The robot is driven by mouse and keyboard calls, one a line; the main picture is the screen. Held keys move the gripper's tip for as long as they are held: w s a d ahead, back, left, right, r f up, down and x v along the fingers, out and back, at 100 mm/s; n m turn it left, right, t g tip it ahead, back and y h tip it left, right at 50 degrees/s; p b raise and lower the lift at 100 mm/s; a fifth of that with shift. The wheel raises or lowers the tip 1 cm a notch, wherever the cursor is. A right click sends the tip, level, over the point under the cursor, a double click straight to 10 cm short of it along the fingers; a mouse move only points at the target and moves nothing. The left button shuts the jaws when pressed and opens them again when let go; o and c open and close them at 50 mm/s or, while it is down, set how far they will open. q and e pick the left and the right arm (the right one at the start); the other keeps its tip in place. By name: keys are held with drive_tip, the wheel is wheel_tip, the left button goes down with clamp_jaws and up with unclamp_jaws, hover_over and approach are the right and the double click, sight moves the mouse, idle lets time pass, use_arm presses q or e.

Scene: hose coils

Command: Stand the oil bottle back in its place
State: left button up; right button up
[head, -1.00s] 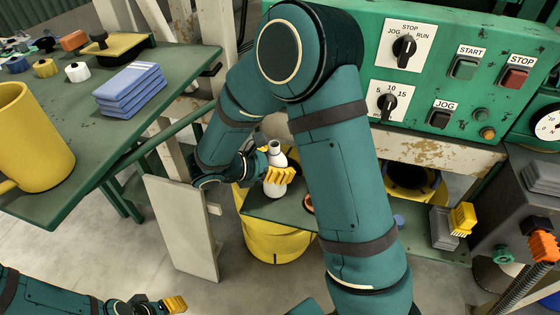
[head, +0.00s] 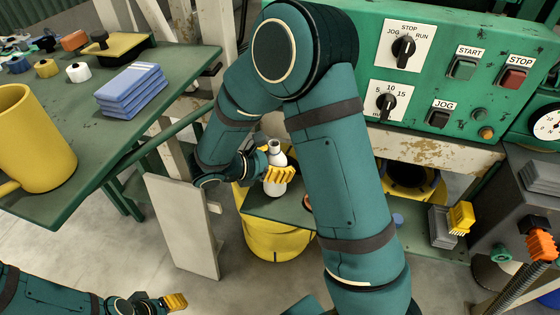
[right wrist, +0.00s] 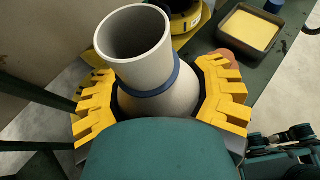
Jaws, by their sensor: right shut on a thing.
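The oil bottle (head: 277,158) is pale grey-white with a narrow neck and looks upright in the head view. My right gripper (head: 279,174) is shut on it, its yellow fingers around the body. In the right wrist view the bottle (right wrist: 150,65) shows its open mouth and a blue ring at the neck, between the yellow fingers (right wrist: 160,100). The bottle shows above a green shelf (head: 290,212); I cannot tell whether its base touches it. My left gripper (head: 174,302) is at the lower left, away from the bottle; its finger opening is not clear.
A yellow drum (head: 270,240) stands below the shelf. A grey-white panel (head: 184,228) is left of the bottle. The right wrist view shows a tray with a yellow pad (right wrist: 249,27) and a reddish-brown disc (right wrist: 238,62). A green control panel (head: 450,70) stands behind.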

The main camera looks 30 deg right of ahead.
drive_tip(key=shift+f+b, duration=0.45)
drive_tip(key=shift+f, duration=0.2)
idle(1.1)
drive_tip(key=o, duration=1.4)
drive_tip(key=shift+o, duration=0.2)
drive_tip(key=shift+a+r, duration=0.1)
drive_tip(key=shift+a, duration=0.05)
drive_tip(key=p+v, duration=0.3)
drive_tip(key=v, duration=0.4)
drive_tip(key=shift+a, duration=0.3)
idle(0.4)
drive_tip(key=shift+r, duration=0.1)
idle(0.3)
